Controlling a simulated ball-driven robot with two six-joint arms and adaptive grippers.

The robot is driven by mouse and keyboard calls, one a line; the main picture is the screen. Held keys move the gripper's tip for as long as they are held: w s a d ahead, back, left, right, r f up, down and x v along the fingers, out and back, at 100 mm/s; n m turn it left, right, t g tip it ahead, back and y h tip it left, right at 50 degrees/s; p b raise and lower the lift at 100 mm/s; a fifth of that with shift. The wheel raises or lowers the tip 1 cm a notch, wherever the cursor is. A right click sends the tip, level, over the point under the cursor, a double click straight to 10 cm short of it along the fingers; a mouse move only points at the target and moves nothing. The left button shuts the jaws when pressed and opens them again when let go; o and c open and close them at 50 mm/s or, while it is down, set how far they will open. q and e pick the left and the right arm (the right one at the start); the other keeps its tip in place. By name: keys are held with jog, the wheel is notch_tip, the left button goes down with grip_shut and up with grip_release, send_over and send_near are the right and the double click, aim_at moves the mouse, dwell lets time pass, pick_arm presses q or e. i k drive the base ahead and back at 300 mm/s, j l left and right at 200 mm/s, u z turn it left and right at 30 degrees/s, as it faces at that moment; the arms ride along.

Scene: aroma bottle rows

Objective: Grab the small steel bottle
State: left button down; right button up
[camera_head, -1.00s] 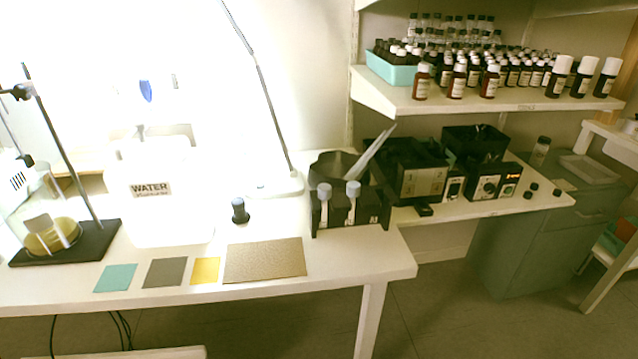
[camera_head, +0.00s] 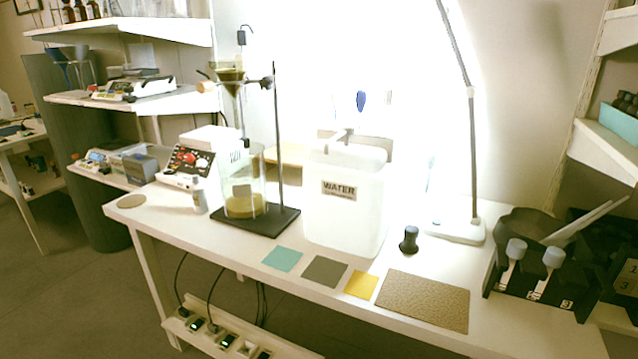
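A small silvery-grey bottle (camera_head: 199,196) stands upright on the white table (camera_head: 420,330), towards its left end. It is just left of the glass beaker (camera_head: 243,190) on the black stand base (camera_head: 243,219), with a small gap between them. It is in front of the white device with a red knob (camera_head: 190,162). Neither of my grippers is in view.
A white water tank (camera_head: 345,215) and a lamp foot (camera_head: 456,231) stand further right. Coloured mats, including a brown one (camera_head: 425,300), lie along the front edge. A black rack (camera_head: 535,285) is at the right. A round beige disc (camera_head: 131,201) lies left of the bottle.

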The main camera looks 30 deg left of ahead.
aim_at(197, 189)
jog(key=u, duration=1.55)
jog(key=i+j+z, duration=0.1)
jog(key=i+j, duration=0.3)
jog(key=i+j+z, duration=0.1)
jog(key=i+j, duration=0.3)
jog(key=j, duration=0.2)
